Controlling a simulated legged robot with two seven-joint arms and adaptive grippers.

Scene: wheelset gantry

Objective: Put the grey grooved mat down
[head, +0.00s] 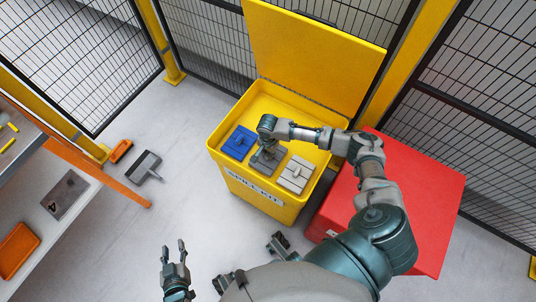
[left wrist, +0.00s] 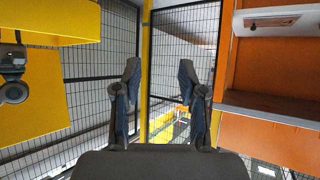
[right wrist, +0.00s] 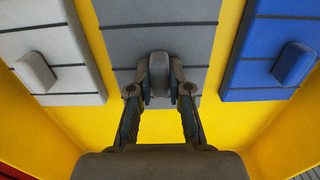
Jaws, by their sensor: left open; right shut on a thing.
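The grey grooved mat (right wrist: 158,30) is dark grey with black grooves and a raised handle block. It sits inside the yellow spill kit bin (head: 235,185), between a blue mat and a light grey mat. My right gripper (right wrist: 160,85) is shut on the mat's handle in the right wrist view; in the head view this gripper (head: 265,155) reaches down into the bin and hides part of the mat. Whether the mat touches the bin's floor I cannot tell. My left gripper (head: 179,252) is open and empty, above the floor away from the bin.
The blue mat (head: 239,142) and light grey mat (head: 296,174) lie close on either side. The bin's yellow lid (head: 315,50) stands open at the back. A red box (head: 425,190) is at the right. A dustpan (head: 145,166) lies on the floor near the shelves.

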